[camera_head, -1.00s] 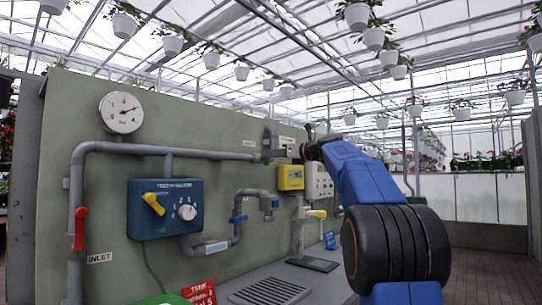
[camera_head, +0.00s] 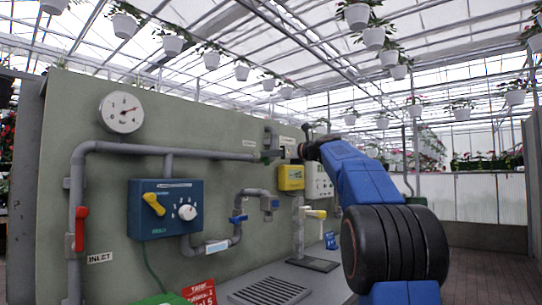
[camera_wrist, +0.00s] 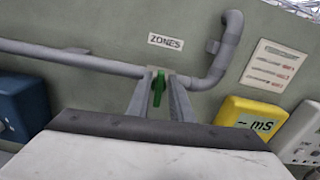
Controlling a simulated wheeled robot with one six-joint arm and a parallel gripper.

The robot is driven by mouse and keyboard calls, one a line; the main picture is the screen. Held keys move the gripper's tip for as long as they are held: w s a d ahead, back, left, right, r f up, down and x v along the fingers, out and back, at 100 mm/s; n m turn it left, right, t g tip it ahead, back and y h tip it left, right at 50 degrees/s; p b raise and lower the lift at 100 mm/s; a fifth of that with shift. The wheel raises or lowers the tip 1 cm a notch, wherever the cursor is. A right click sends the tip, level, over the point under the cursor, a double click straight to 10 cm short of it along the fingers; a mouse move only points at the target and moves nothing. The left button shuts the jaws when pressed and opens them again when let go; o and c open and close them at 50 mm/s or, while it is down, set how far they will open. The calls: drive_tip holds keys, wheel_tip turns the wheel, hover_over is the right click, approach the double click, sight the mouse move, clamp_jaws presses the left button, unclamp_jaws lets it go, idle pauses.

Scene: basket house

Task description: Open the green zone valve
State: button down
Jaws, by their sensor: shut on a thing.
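The green zone valve (camera_wrist: 159,88) shows in the wrist view as a small green lever on the grey pipe, below the ZONES label (camera_wrist: 166,41). The lever stands roughly crosswise to the pipe. My gripper (camera_wrist: 160,84) has one finger on each side of the lever and is shut on it. In the head view my gripper (camera_head: 287,152) is at the far right end of the upper pipe, where a little of the green valve (camera_head: 266,157) shows. The gripper and arm hide part of the valve there.
A yellow meter (camera_head: 291,177) sits close below my gripper. A blue controller box (camera_head: 165,209) with a yellow lever, a red-handled inlet valve (camera_head: 81,229) and a pressure gauge (camera_head: 121,112) are on the panel to the left.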

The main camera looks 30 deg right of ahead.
drive_tip(key=n, duration=0.7)
drive_tip(key=a+n, duration=0.1)
drive_tip(key=n, duration=0.2)
drive_tip(key=shift+s+f+n, duration=0.2)
drive_tip(key=shift+f+n, duration=0.1)
drive_tip(key=shift+f, duration=0.1)
drive_tip(key=n, duration=0.3)
drive_tip(key=shift+a+f, duration=0.1)
drive_tip(key=shift+f, duration=0.1)
drive_tip(key=shift+f+n, duration=0.25)
drive_tip(key=shift+n, duration=1.45)
drive_tip(key=c, duration=1.8)
unclamp_jaws()
drive_tip(key=shift+c, duration=0.2)
